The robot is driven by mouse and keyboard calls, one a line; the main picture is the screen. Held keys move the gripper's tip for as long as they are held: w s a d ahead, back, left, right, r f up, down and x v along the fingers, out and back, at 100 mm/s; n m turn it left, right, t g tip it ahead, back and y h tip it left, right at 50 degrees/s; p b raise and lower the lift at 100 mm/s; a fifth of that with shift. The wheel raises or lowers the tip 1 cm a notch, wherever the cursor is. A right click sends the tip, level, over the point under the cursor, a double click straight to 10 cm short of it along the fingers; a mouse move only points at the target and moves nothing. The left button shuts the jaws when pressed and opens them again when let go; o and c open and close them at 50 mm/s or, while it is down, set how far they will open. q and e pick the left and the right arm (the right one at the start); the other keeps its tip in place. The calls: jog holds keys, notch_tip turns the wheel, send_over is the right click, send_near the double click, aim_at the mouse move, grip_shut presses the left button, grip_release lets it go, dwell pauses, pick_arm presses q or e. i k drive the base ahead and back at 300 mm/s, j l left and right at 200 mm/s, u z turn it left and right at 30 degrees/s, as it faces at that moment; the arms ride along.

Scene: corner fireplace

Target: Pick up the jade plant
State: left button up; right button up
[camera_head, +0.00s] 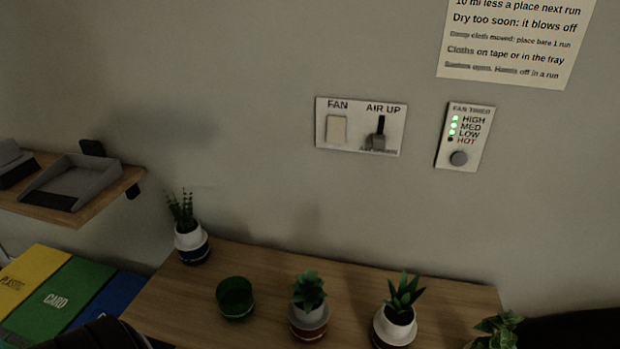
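Several small potted plants stand on a wooden shelf (262,262). A bushy green plant (309,288) in a white pot with a red band is near the middle; it may be the jade plant, but I cannot tell for sure. To its right is a plant with pointed leaves (404,295) in a white pot with a dark base. A leafy plant (497,331) at the lower right is cut off by the frame. At the left end is a plant with tall, narrow leaves (181,212) in a white pot with a blue band.
A wall shelf (122,181) at left holds a grey tray (72,182). Below are bins with yellow (35,275), green (62,299) and blue tops. Wall panels for the fan (360,126) and fan timer (465,136) hang behind.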

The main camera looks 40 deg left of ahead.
aim_at(308, 309)
jog(key=u, duration=1.25)
jog(key=k+j+z, duration=0.15)
jog(key=j, duration=0.25)
jog(key=k+j+z, duration=0.15)
jog(key=j, duration=0.25)
jog(key=i+j, duration=0.05)
